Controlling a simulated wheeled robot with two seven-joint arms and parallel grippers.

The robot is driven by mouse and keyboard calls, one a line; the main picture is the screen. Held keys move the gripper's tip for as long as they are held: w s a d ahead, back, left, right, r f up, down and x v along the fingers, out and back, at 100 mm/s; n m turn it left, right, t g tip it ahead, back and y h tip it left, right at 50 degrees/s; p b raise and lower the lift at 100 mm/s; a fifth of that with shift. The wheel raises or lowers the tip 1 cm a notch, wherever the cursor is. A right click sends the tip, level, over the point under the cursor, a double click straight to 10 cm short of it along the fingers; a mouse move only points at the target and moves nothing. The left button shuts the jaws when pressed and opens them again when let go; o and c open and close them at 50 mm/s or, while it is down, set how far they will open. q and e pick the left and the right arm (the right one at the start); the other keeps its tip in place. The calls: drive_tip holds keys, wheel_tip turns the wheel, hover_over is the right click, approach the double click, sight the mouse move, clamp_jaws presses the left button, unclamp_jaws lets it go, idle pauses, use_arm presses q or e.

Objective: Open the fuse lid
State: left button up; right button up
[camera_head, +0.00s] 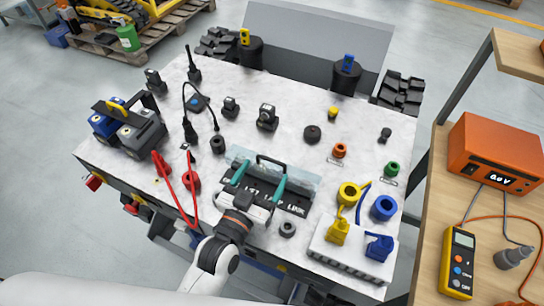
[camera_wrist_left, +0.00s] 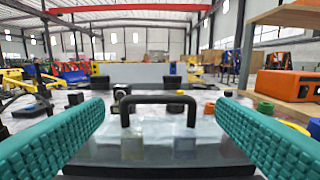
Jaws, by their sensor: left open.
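The fuse lid (camera_head: 303,184) is a clear panel at the front middle of the pale carrier top, over a dark box with white lettering. Its black bar handle (camera_head: 272,159) stands up from it. In the left wrist view the handle (camera_wrist_left: 158,99) is straight ahead, between the two finger lines, with the clear lid (camera_wrist_left: 158,128) below it. My left gripper (camera_head: 261,177) has teal ribbed fingers, spread wide, one to each side of the handle, with nothing gripped. I cannot tell whether the fingertips reach past the handle. My right gripper is out of view.
A white block with yellow and blue plugs (camera_head: 345,250) stands right of the lid. Red cables (camera_head: 190,183) lie to its left. Several black, orange and green fittings stand behind. A wooden bench (camera_head: 424,262) with an orange meter box (camera_head: 495,150) is at the right.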

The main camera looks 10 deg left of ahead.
sight(272, 161)
use_arm(q)
drive_tip(key=x, duration=0.4)
drive_tip(key=shift+w+d, duration=0.1)
drive_tip(key=shift+w, duration=0.1)
drive_tip(key=shift+w+d, duration=0.15)
drive_tip(key=shift+w, duration=0.3)
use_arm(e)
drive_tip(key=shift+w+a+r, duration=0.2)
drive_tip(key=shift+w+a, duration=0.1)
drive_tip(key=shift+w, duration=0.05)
